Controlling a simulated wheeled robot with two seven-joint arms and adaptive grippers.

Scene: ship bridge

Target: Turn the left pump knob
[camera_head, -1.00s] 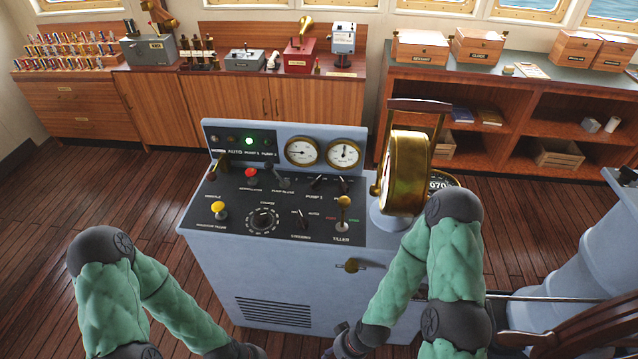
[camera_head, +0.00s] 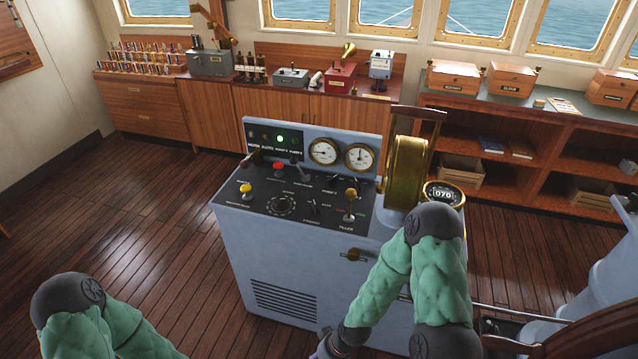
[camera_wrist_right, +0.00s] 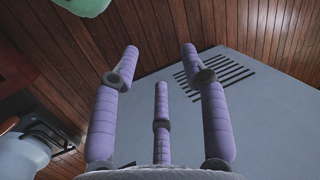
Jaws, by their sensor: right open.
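The console (camera_head: 300,255) stands in front of me with a dark sloping control panel. The left pump knob (camera_head: 333,180) is a small black knob near the panel's upper right, with a second black knob (camera_head: 352,183) just right of it. Their exact pointer angles are too small to tell. My right gripper shows in the right wrist view (camera_wrist_right: 160,60) with purple fingers spread and empty, before the console's vented front. In the head view it is mostly cut off at the bottom edge, low and well away from the knobs. My left gripper is out of view.
The brass tiller lever (camera_head: 350,205) stands below the knobs, and a tall brass telegraph (camera_head: 404,170) rises to their right. Wooden floor (camera_head: 150,220) is open on the left.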

